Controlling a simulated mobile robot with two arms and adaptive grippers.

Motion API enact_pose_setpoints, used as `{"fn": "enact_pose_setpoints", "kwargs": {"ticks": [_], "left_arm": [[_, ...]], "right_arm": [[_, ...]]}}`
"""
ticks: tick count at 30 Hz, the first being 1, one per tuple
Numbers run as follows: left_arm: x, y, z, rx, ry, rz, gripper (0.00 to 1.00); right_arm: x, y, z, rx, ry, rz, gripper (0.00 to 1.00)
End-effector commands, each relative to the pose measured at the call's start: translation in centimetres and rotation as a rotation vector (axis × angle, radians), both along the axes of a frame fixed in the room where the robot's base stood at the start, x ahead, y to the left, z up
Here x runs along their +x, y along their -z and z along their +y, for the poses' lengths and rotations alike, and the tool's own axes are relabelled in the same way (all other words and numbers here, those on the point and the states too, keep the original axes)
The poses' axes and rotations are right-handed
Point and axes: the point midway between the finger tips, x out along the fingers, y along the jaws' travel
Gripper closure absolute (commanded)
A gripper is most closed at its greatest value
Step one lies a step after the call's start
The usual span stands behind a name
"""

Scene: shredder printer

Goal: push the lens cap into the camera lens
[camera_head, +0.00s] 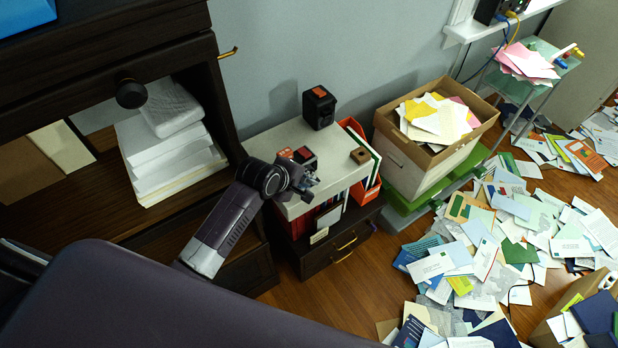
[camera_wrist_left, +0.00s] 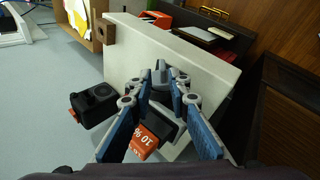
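A black cube-like device (camera_head: 319,108) with an orange patch stands at the back of a white-topped cabinet (camera_head: 267,144). In the left wrist view this device (camera_wrist_left: 92,102) shows a round dark ring on one face, which may be a lens. A second black device (camera_wrist_left: 160,122) with an orange label lies under my left fingers. My left gripper (camera_wrist_left: 160,78) is over the white top, its fingertips close together around a small grey piece. I cannot tell whether that piece is the lens cap or part of the fingers. My right gripper is in neither view.
A small brown wooden block (camera_head: 360,156) sits near the right edge of the white top. Red folders stand beside the cabinet. A cardboard box of papers (camera_head: 483,108) stands to the right. Loose papers (camera_head: 560,225) cover the floor.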

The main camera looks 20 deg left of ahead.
Motion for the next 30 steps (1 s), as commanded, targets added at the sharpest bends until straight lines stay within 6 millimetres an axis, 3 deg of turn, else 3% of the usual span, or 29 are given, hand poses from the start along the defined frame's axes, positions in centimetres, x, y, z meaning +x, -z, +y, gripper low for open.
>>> {"fn": "enact_pose_setpoints", "kwargs": {"ticks": [8,18,28,30], "left_arm": [[1.0,1.4,-0.2,0.003,0.002,0.001,0.83],[2.9,4.5,-0.8,0.002,0.001,0.0,0.83],[3.2,4.8,-0.8,0.003,0.002,-0.001,0.83],[3.2,4.8,-0.8,0.003,0.002,-0.001,0.91]], "right_arm": [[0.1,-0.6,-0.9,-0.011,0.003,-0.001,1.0],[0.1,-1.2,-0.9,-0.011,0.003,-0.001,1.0],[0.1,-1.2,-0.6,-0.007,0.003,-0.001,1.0],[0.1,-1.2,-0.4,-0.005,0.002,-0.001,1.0]]}}
